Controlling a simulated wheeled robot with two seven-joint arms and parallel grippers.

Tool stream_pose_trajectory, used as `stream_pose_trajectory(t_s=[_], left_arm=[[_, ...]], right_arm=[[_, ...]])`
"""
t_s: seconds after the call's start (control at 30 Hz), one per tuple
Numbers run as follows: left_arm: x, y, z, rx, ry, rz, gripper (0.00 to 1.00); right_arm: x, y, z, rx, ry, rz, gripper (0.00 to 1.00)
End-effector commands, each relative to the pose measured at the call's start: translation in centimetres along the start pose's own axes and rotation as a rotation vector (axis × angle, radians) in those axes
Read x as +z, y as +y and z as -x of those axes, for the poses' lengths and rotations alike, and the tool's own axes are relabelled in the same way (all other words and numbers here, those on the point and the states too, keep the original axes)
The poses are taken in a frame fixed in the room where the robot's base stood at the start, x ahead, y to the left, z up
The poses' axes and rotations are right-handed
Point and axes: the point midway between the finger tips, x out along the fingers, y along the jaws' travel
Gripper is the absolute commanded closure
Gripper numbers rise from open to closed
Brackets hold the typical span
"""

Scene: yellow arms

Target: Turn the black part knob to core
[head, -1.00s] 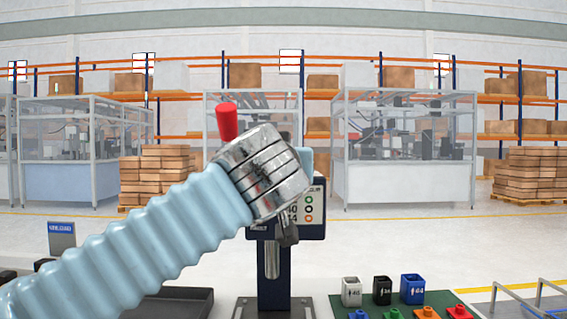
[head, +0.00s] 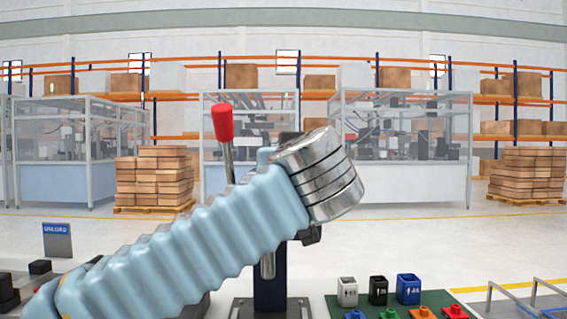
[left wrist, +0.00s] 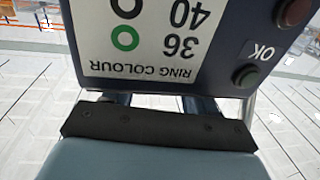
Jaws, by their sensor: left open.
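No black part knob can be made out in either view. A dark blue post machine (head: 271,292) stands in the middle of the head view, its upper part hidden behind my left arm. My left gripper (head: 310,235) shows only as a dark piece under the metal wrist. In the left wrist view, the machine's panel (left wrist: 140,45) appears upside down, with "RING COLOUR", 36, 40 and ring marks. My right gripper is not in view.
A red-handled lever (head: 222,122) rises behind my left arm. White, black and blue blocks (head: 378,290) stand at the right, with coloured pieces on a green mat (head: 462,297). An UNLOAD sign (head: 57,240) stands at the left. Wire rails (head: 515,285) are far right.

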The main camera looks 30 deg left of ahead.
Motion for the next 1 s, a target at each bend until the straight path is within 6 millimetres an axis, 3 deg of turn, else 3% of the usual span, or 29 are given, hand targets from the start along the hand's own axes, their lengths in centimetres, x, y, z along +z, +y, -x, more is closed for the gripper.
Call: stream_pose_trajectory(t_s=[0.13,0.27,0.5,0.7,1.0], left_arm=[[0.0,0.0,0.4,0.001,0.000,0.000,0.43],[0.1,0.0,2.2,0.002,0.001,0.000,0.43],[0.1,0.1,8.1,0.005,0.002,-0.001,0.43],[0.0,0.1,12.1,0.004,0.001,-0.001,0.43],[0.0,0.0,13.9,0.000,0.000,-0.001,0.43]], right_arm=[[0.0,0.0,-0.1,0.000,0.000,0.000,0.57],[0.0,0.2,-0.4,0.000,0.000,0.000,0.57],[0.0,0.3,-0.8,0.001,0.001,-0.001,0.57],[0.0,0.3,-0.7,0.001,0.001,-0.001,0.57],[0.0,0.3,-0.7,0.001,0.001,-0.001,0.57]])
